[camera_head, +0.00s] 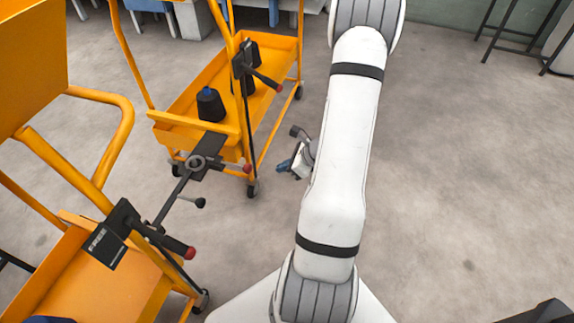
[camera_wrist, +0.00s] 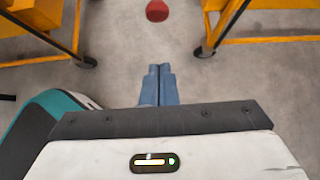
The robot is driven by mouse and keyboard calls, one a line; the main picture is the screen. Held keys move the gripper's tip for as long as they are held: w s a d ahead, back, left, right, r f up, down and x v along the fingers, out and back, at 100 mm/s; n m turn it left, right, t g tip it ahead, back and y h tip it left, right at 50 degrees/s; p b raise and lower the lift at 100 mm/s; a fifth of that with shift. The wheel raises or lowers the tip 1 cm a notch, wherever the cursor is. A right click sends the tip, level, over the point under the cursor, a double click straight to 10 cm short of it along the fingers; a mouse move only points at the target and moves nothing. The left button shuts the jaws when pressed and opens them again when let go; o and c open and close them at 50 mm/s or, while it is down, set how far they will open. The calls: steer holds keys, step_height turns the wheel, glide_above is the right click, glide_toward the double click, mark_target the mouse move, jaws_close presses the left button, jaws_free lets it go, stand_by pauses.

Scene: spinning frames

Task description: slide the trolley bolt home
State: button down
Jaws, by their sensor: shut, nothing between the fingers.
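Two yellow trolleys stand at left in the head view, a near one (camera_head: 105,285) and a far one (camera_head: 178,119). A dark bolt rod (camera_head: 173,199) spans from a black bracket (camera_head: 112,232) on the near trolley towards a grey ring (camera_head: 196,163) on the far one. I cannot tell whether its end is inside the ring. A black knob (camera_head: 200,203) sticks out from the rod to the right. My gripper (camera_head: 282,166) is to the right of the bolt, apart from it. In the wrist view its blue fingers (camera_wrist: 160,86) are together and empty, above the floor.
Red-tipped levers show at the near trolley (camera_head: 190,253) and the far one (camera_head: 247,169). A red tip (camera_wrist: 157,10) is ahead of my fingers in the wrist view. The floor at right (camera_head: 470,180) is clear.

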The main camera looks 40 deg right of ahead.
steer(key=w+a+f+b, duration=0.2)
steer(key=w+a+f, duration=0.2)
steer(key=w+a, duration=0.1)
steer(key=shift+w, duration=0.75)
